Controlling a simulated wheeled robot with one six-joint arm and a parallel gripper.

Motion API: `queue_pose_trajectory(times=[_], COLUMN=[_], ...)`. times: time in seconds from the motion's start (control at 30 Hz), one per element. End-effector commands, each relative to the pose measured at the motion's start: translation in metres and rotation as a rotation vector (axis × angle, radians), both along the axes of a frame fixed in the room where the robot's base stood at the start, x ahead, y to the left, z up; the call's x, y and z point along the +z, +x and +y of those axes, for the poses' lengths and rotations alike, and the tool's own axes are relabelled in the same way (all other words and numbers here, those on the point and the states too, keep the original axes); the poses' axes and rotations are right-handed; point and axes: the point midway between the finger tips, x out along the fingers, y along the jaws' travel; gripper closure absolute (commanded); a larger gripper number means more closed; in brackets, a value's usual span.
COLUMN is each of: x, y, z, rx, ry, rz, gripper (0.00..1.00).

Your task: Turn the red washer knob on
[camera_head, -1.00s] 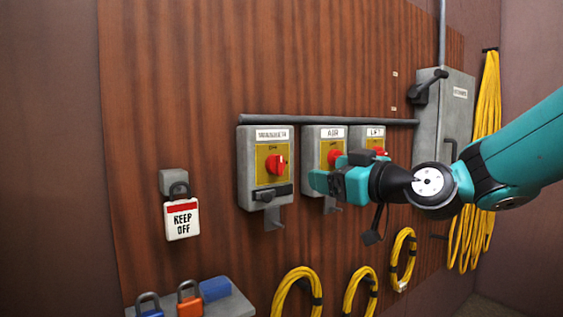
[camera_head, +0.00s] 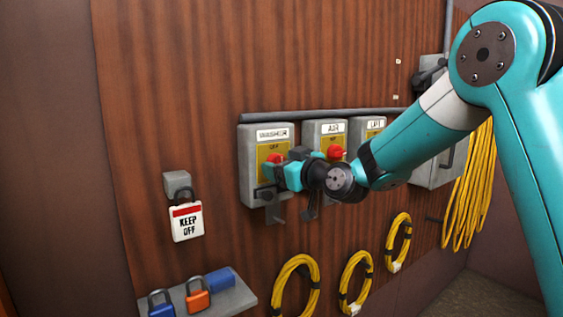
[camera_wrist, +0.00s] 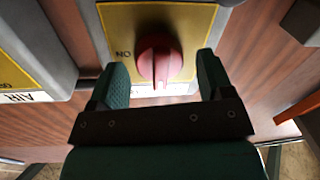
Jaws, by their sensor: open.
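The red washer knob (camera_wrist: 158,58) sits on a yellow plate (camera_wrist: 115,20) between the two fingers of my gripper (camera_wrist: 162,68) in the wrist view. The fingers are open, with gaps on both sides of the knob. Its ridge runs up and down in that view, and an upside-down ON mark is left of it. In the head view my gripper (camera_head: 279,175) is at the grey washer box (camera_head: 247,165), the leftmost of three. There the red knob (camera_head: 274,159) shows only in part, below the OFF mark; my gripper hides the rest.
The air box (camera_head: 311,134) with its own red knob (camera_head: 335,152) is close on the right. Yellow hose coils (camera_head: 297,260) hang below. A keep-off tag (camera_head: 186,222) hangs left. A shelf (camera_head: 238,296) holds padlocks at the lower left.

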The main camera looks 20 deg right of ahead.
Motion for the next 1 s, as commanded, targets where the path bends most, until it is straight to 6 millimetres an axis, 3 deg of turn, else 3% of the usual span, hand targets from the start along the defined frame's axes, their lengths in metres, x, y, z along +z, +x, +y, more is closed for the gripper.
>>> queue_pose_trajectory(times=[0.07,0.1,0.3,0.67,1.0], x=[-0.0002,-0.0001,-0.0001,-0.002,-0.0043], y=[-0.0001,-0.0002,-0.0003,-0.0006,-0.0005], z=[0.0,0.0,0.0,0.0009,-0.0005], rx=[0.0,0.0,0.001,0.003,0.003], ry=[0.0,0.0,0.0,0.044,0.266], rz=[0.0,0.0,0.0,0.015,0.085], gripper=[0.27,0.31,0.76,0.76,0.76])
